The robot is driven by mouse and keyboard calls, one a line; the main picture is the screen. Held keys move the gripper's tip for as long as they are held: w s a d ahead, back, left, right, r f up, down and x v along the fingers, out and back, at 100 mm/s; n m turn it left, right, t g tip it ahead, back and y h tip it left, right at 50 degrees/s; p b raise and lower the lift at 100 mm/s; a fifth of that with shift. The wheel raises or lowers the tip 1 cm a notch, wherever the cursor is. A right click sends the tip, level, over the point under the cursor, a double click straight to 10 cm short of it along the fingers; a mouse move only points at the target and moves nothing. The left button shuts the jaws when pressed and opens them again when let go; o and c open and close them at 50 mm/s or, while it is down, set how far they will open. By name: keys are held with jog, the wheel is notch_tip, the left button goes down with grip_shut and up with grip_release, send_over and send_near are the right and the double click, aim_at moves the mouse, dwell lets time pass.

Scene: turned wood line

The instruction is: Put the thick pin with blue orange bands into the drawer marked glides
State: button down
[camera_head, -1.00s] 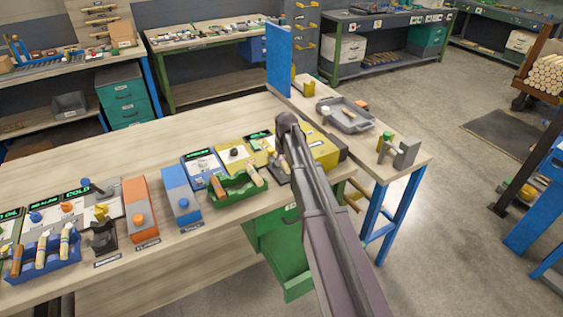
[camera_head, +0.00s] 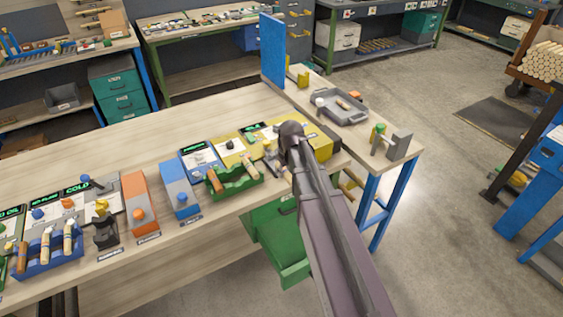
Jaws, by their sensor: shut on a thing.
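My arm reaches from the bottom edge up over the right part of the bench, and its dark rounded joint hides what lies behind it. My gripper does not show, so I cannot see what it holds. A green drawer (camera_head: 283,256) stands pulled out below the bench; no readable "glides" mark shows on it. Wooden pins stand in a green tray (camera_head: 236,186) left of my arm and in a blue tray (camera_head: 50,259) at the far left. Their bands are too small to tell which is thick with blue and orange.
An orange box (camera_head: 139,204) and a blue box (camera_head: 179,191) stand on the bench. A grey tray (camera_head: 343,115) and a grey block fixture (camera_head: 393,143) stand on the side table at right. An upright blue panel (camera_head: 272,50) rises at that table's far end.

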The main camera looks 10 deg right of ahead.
jog(key=shift+s+r, duration=0.1)
jog(key=shift+s, duration=0.95)
jog(key=shift+d, duration=0.1)
